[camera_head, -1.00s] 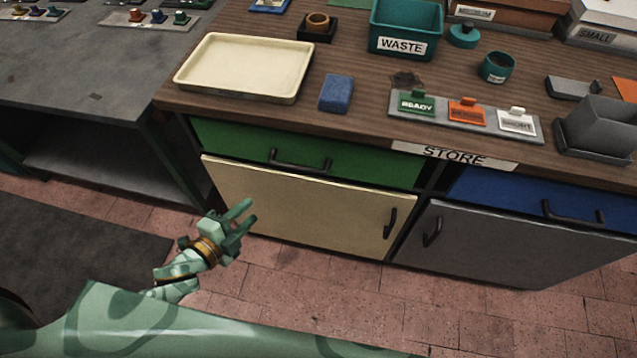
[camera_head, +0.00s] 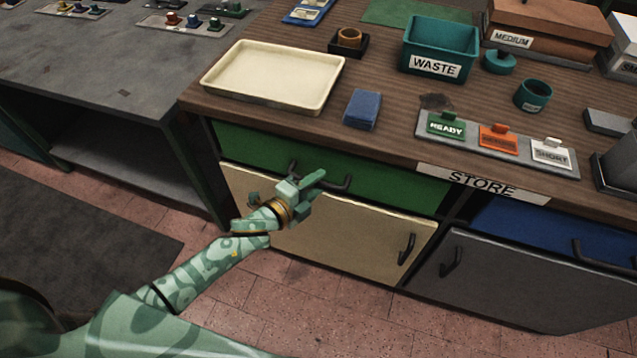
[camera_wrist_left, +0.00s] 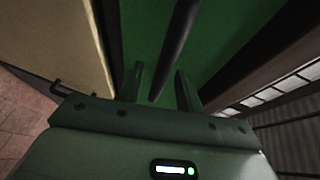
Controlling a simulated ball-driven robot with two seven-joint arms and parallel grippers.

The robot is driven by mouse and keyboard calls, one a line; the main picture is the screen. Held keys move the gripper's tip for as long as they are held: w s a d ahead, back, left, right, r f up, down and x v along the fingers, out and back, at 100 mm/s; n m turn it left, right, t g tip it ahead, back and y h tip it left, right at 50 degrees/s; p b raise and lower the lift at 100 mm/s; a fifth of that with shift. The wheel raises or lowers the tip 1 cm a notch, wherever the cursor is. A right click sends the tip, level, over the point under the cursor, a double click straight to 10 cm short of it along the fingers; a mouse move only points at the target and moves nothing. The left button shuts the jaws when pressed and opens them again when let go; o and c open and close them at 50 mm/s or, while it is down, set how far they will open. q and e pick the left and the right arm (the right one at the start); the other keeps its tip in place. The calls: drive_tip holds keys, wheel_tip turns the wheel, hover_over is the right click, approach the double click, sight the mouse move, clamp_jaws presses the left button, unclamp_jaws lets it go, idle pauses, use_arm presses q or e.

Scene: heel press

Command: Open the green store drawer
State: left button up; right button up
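The green store drawer (camera_head: 398,184) sits under the wooden worktop and looks shut. Its dark bar handle (camera_head: 338,187) runs along its front. My left gripper (camera_head: 312,181) is at the left part of the handle, which it partly hides in the head view. In the left wrist view, the two fingers of my left gripper (camera_wrist_left: 160,85) stand apart. The dark handle (camera_wrist_left: 177,45) reaches down between them, with gaps on both sides, in front of the green drawer front (camera_wrist_left: 225,40). My right gripper is not in view.
A cream cupboard door (camera_head: 340,230) lies below the drawer, and a blue drawer (camera_head: 520,228) is to the right. On the worktop are a cream tray (camera_head: 325,90), a blue block (camera_head: 362,109) and a teal waste bin (camera_head: 440,40). The brick floor in front is free.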

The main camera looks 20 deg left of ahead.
use_arm(q)
drive_tip(key=shift+w+d+f, duration=0.1)
drive_tip(key=shift+w+d, duration=0.1)
drive_tip(key=shift+w, duration=0.35)
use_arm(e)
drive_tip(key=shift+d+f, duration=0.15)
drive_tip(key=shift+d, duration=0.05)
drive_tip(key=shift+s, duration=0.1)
